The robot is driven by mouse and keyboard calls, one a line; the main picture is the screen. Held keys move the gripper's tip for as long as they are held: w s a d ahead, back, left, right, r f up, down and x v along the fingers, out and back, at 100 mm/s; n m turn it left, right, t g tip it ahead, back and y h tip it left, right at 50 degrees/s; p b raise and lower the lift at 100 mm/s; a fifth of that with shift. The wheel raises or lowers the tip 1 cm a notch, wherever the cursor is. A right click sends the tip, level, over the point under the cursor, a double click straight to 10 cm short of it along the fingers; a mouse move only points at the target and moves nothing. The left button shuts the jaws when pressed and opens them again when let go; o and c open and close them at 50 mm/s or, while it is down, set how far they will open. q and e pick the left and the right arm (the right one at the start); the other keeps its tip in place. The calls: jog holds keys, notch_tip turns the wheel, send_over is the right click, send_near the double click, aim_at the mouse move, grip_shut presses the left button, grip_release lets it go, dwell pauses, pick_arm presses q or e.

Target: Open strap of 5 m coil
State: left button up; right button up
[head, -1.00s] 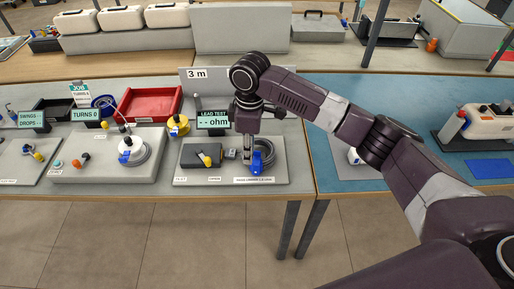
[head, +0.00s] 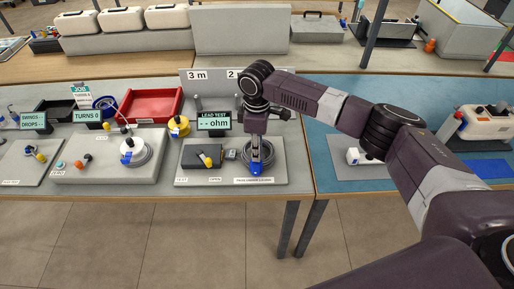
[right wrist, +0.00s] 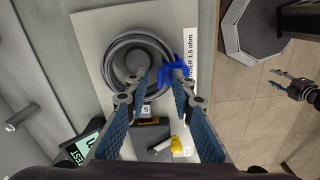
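The grey coil (head: 262,160) lies on a light board marked 1.5 ohm, at the right end of the grey bench; it also shows in the right wrist view (right wrist: 112,62). A blue strap (right wrist: 180,66) sits on the coil's near side, partly hidden by a finger. A small tag reading 5 (right wrist: 146,108) lies beside the coil. My right gripper (right wrist: 161,73) points down over the coil, fingers apart, one tip at the strap; I cannot tell whether it touches. My left gripper (right wrist: 280,79) shows small over the floor in the right wrist view, fingers apart.
A black box (head: 201,156) with a yellow-tipped lever and a lead test display (head: 213,122) stand left of the coil. Another coil (head: 136,151) lies further left. A red tray (head: 151,104) and an upright panel marked 3 m (head: 197,76) stand behind.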

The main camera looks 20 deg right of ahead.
grip_shut()
dwell(0.3)
